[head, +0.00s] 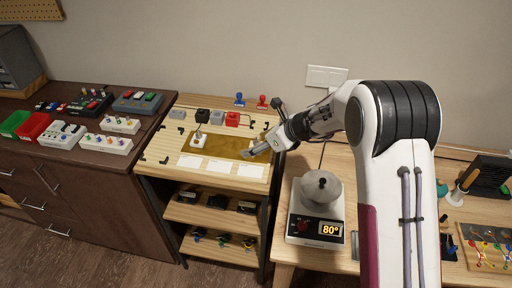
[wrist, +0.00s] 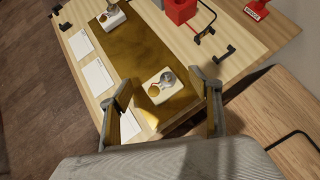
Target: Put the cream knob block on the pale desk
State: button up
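A cream block with a metal knob and a yellow round part (wrist: 160,88) sits on the gold mat (wrist: 135,50), just ahead of my gripper (wrist: 166,95) in the wrist view. My gripper is open, one finger to each side of the block, and holds nothing. In the head view my gripper (head: 250,152) is low over the right end of the mat and mostly hides this block. A second, similar cream block (head: 198,141) stands at the mat's left end and also shows in the wrist view (wrist: 112,18). The pale wooden desk (head: 285,248) stands to the right.
A scale-like device reading 80° (head: 318,228) bears a grey weight on the pale desk. Red (head: 232,119), grey and black blocks line the back of the bench (head: 158,150). White cards (head: 220,167) lie in front of the mat.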

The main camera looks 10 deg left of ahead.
jog(key=c, duration=1.2)
jog(key=shift+r, duration=0.25)
jog(key=shift+c, duration=0.7)
notch_tip(320, 180, up, 10)
jog(key=shift+f, duration=0.2)
